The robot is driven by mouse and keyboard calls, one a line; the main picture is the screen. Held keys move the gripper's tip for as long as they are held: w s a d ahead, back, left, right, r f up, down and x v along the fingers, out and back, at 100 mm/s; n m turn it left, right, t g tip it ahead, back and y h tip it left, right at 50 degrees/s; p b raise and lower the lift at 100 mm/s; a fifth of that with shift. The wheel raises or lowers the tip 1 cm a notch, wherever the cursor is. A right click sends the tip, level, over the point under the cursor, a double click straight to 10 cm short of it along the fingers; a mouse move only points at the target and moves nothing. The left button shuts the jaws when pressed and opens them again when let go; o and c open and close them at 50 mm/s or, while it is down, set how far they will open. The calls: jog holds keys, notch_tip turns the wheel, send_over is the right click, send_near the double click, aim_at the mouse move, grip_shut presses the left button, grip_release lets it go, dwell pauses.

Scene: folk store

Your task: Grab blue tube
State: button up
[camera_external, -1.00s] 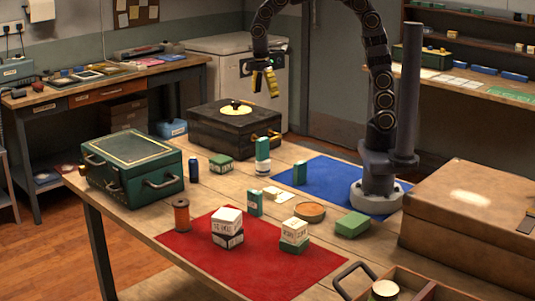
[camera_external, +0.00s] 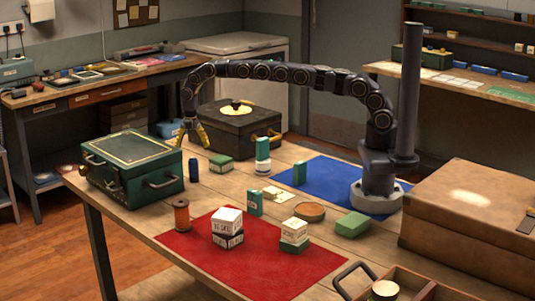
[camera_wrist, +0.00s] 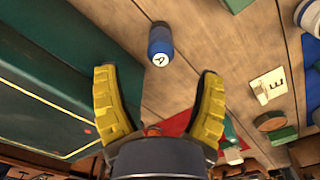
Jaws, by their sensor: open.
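The blue tube (camera_external: 194,170) stands upright on the wooden table, just right of the green metal case (camera_external: 130,172). In the wrist view the blue tube (camera_wrist: 160,43) shows from above, with a white top bearing a dark mark, ahead of the fingers and roughly between them. My gripper (camera_external: 193,138) has yellow fingers and hangs above the table, over the tube and near the case's back right corner. In the wrist view my gripper (camera_wrist: 158,88) has its fingers spread apart with nothing between them. The tube is apart from both fingers.
The green case also fills the left of the wrist view (camera_wrist: 45,75), close to the left finger. A black box (camera_external: 235,128) stands behind. A small green box (camera_external: 221,163) is right of the tube. A wooden spool (camera_external: 181,214) stands in front, by the red cloth (camera_external: 190,250).

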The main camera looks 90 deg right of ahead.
aim_at(193, 169)
notch_tip(193, 169, down, 3)
jog(key=shift+r, duration=0.1)
jog(key=f, duration=0.5)
jog(key=shift+a+f, duration=0.2)
jog(key=shift+f, duration=0.05)
jog(key=c, duration=1)
